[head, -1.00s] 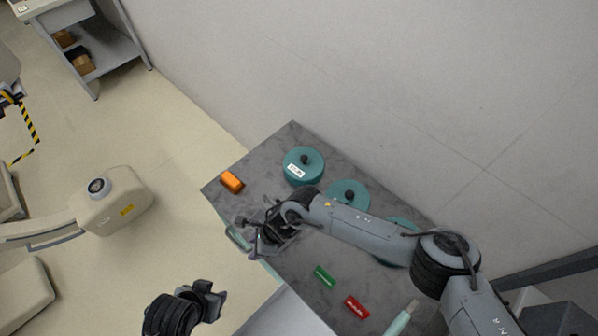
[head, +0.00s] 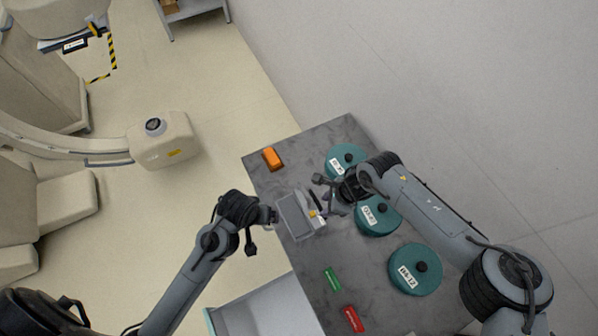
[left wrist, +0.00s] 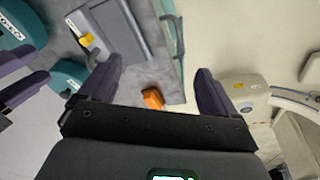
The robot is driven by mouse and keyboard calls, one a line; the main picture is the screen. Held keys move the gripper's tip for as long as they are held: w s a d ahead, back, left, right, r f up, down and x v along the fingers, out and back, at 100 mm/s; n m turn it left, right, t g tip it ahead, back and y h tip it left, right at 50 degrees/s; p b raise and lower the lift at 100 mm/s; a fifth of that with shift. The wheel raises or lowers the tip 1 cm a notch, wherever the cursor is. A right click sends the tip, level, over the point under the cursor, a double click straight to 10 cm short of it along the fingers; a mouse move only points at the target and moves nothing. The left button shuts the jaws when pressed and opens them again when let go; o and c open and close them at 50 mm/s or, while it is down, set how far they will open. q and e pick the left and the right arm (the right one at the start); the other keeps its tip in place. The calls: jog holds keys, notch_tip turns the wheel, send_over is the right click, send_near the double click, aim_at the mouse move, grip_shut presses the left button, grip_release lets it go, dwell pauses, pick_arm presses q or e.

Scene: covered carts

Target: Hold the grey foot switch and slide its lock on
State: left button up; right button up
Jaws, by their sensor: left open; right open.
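The grey foot switch (head: 291,217) lies on the grey cart top near its left edge. A small yellow part (head: 312,213) shows on its right side; I cannot tell the lock's position. The switch also shows in the left wrist view (left wrist: 122,32), with the yellow part (left wrist: 87,40) at its left. My left gripper (head: 270,213) is open at the switch's left side; no grip on it shows. In the left wrist view its fingers (left wrist: 155,85) are spread wide. My right gripper (head: 326,196) is open just right of the switch, close to the yellow part.
Teal round lidded things (head: 415,268) with labels line the right side of the cart top (head: 350,270). An orange block (head: 272,158) lies at the far end. A green block (head: 332,279) and a red block (head: 352,318) lie nearer. A wall stands beyond the right edge.

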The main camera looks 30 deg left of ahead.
pick_arm(q)
jog(key=w+f+n+g, duration=0.1)
jog(key=w+f+n, duration=0.2)
jog(key=w+n, duration=0.75)
jog(key=r+n+g, duration=0.1)
jog(key=n, duration=0.1)
send_over(298, 184)
jog(key=shift+a+f, duration=0.1)
jog(key=shift+f, duration=4.9)
jog(key=c, duration=1.7)
jog(key=shift+o, duration=0.2)
